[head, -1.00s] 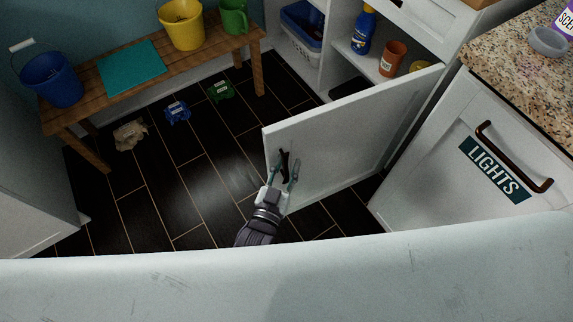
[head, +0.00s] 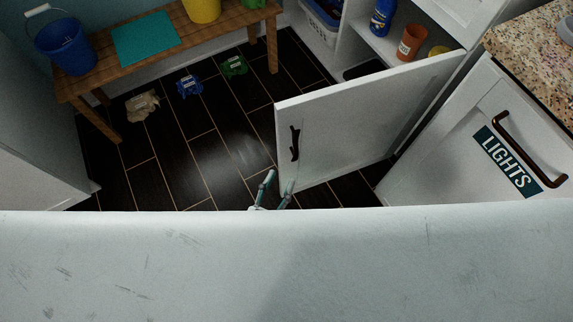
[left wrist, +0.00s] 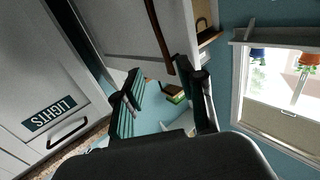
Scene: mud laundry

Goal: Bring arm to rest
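My left gripper (head: 280,178) is at the lower middle of the head view, close to the open white cabinet door (head: 345,140). The rest of the arm is hidden behind my own pale body. In the left wrist view the open fingers (left wrist: 160,80) point towards the door, with its brown handle (left wrist: 158,35) just beyond. My right gripper is not in view.
A closed cabinet marked LIGHTS (head: 460,150) stands right, under a granite counter (head: 530,70). A wooden bench (head: 165,50) holds a blue bucket (head: 66,46). Tan (head: 142,107), blue (head: 188,87) and green (head: 234,65) items lie on the dark floor. Floor left of the door is clear.

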